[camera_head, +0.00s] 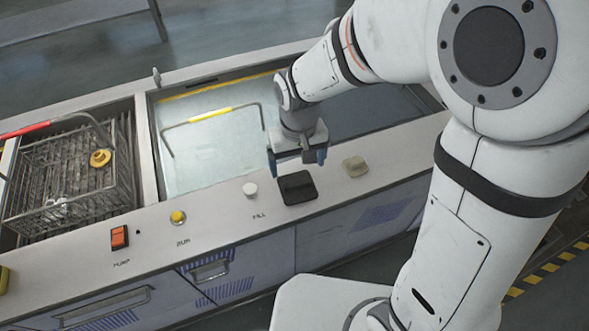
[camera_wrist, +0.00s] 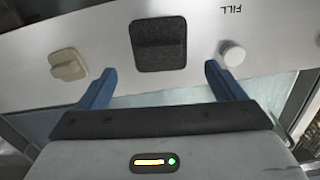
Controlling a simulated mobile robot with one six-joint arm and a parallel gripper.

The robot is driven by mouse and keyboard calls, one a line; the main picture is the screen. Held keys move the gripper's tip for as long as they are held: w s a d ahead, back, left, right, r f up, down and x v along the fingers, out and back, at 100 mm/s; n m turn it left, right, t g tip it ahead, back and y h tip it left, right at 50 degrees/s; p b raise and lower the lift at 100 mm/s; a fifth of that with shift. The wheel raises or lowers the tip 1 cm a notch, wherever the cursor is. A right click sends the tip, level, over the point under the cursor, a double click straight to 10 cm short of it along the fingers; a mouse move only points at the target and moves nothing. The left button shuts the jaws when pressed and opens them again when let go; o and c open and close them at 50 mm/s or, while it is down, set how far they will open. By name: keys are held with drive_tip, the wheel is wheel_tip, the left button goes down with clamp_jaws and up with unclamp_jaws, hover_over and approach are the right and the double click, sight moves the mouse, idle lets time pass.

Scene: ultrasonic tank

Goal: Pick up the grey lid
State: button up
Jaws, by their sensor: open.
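The lid appears to be the dark grey square piece (camera_head: 297,187) on the white front ledge of the tank; in the wrist view it is a dark square (camera_wrist: 158,55) with a raised block on top. My gripper (camera_head: 297,161) is open and empty, over the ledge just behind the dark piece in the head view. In the wrist view, the blue fingers of my gripper (camera_wrist: 160,70) are apart, one toward each side of the dark piece, not visibly touching it. Their exact height above the ledge is unclear.
A beige block (camera_head: 355,166) sits to the lid's right and a white knob (camera_head: 250,189) to its left. A yellow button (camera_head: 178,217) and red switch (camera_head: 119,237) are farther left. The tank (camera_head: 205,150) lies behind; a wire basket (camera_head: 75,175) stands at the left.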

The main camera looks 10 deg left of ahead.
sight(297, 183)
wheel_tip(297, 183, down, 8)
drive_tip(key=shift+w+r+p, duration=0.1)
drive_tip(key=shift+p, duration=0.35)
drive_tip(key=c, duration=1.3)
